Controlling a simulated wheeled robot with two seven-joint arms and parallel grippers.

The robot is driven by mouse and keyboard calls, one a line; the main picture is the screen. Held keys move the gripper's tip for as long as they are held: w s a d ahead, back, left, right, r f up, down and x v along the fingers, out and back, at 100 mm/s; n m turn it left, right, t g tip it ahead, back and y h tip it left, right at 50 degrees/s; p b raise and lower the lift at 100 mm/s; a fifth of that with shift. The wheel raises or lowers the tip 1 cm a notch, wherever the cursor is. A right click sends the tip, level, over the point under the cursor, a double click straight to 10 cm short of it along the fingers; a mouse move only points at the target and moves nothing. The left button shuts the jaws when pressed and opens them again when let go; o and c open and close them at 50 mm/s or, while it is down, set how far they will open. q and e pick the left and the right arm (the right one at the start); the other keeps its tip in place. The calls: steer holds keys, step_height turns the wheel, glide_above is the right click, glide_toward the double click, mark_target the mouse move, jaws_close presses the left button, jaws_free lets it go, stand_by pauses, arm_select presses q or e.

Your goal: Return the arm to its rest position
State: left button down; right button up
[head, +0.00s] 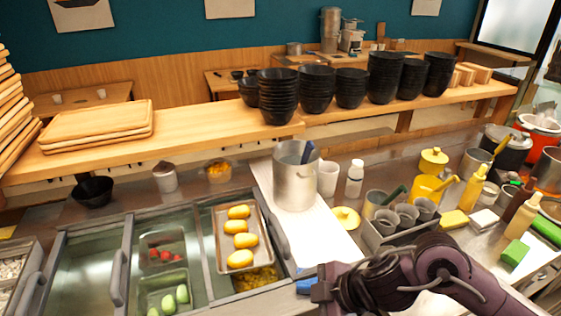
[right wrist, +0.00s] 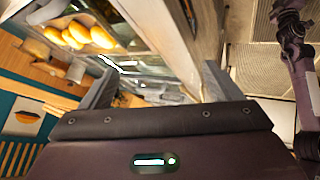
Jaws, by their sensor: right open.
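My right arm (head: 430,270) reaches in from the lower right of the head view, over the front of the counter. Its hand end is low in the picture, just right of the food bins, and the fingers are not clear there. In the right wrist view my right gripper (right wrist: 160,78) has its two fingers wide apart with nothing between them. My left gripper is in neither view.
A metal pot (head: 295,182) with a utensil stands on a white board (head: 331,240) beyond the hand. Left are bins and a tray (head: 223,262) of yellow food. Right are a grey cup holder (head: 372,236) and several bottles. Black bowls (head: 278,92) line the shelf.

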steer(key=w+a+r+m+t+y, duration=0.1)
steer(key=w+a+r+m+t, duration=0.15)
steer(key=a+t, duration=0.2)
steer(key=s+d+f+m+h, duration=0.2)
steer(key=d+m+h, duration=0.1)
steer(key=d+m, duration=0.25)
steer(key=s+d+f+m+h, duration=0.2)
steer(key=d+m+h, duration=0.1)
steer(key=d+m, duration=0.25)
steer(key=s+d+f+m+g+h, duration=0.25)
steer(key=s+d+f+g, duration=0.2)
steer(key=s+d, duration=0.35)
steer(key=s+f+g+b, duration=0.1)
steer(key=s+f+b, duration=0.1)
steer(key=f, duration=1.6)
steer(key=s+f+b, duration=0.1)
steer(key=f+b, duration=0.1)
steer(key=f, duration=1.6)
arm_select(q)
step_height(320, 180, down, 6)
steer(key=b, duration=0.2)
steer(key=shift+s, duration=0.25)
arm_select(e)
steer(key=s+d+f+g, duration=0.1)
steer(key=s+d+f, duration=0.2)
steer(key=s+f, duration=1.6)
steer(key=shift+d, duration=0.2)
